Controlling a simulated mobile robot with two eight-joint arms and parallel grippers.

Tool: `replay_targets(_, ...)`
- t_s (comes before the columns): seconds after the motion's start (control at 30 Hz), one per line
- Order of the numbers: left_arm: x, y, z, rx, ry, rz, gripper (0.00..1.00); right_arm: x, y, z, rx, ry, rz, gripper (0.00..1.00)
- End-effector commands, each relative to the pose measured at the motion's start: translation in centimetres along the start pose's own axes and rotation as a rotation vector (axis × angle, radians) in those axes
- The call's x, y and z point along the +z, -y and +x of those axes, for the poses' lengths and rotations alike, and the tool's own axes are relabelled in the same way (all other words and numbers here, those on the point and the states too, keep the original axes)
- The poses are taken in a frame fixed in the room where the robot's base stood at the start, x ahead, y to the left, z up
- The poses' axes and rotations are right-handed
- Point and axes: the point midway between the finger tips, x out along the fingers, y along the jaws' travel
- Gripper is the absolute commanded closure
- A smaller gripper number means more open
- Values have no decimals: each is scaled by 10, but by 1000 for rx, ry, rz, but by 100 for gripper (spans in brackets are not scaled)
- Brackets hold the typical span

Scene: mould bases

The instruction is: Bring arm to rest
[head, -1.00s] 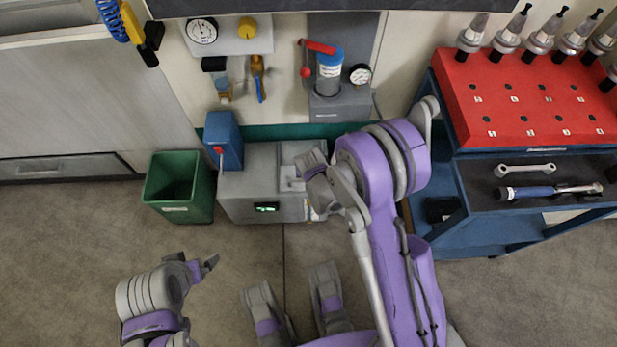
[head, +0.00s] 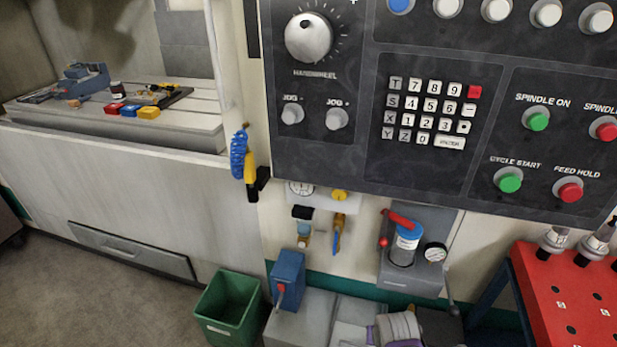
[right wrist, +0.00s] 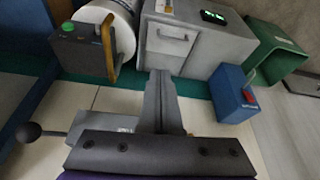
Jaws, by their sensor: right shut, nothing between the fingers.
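My right gripper (right wrist: 160,78) shows in the right wrist view, its grey fingers closed together with nothing between them. It points toward a grey box (right wrist: 200,45) with a green display; I cannot tell whether there is a gap between them. In the head view, part of my purple and grey right arm (head: 397,328) shows at the bottom edge, and its gripper is out of that picture. My left gripper is in neither current view.
Near the right gripper are a blue box (right wrist: 234,95) with a red switch, a green bin (right wrist: 272,50) and a white roll (right wrist: 113,22). The head view shows a dark control panel (head: 345,160), a blue-capped cylinder unit (head: 404,245) and a red tool rack (head: 560,290). Floor is clear lower left.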

Motion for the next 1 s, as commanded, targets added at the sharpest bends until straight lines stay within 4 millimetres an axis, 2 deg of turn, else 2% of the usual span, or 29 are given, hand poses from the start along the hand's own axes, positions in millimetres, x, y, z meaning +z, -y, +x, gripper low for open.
replay_targets(0.03,0,0,0,0,0,0,0,9,-4,-20,-5,-2,-12,100)
replay_targets(0.1,0,0,0,0,0,0,0,21,-8,-43,-13,-5,-31,100)
replay_targets(0.3,0,0,0,0,0,0,0,62,-19,-94,-34,-15,-85,100)
replay_targets(0.5,0,0,0,0,0,0,0,97,-27,-120,-48,-23,-125,100)
replay_targets(0.73,0,0,0,0,0,0,0,132,-33,-135,-59,-32,-160,100)
replay_targets(0.8,-9,0,-27,0,-10,0,0,120,-32,-161,-60,-41,-159,100)
replay_targets(1.0,-29,0,-76,0,-28,0,0,102,-32,-211,-61,-59,-158,100)
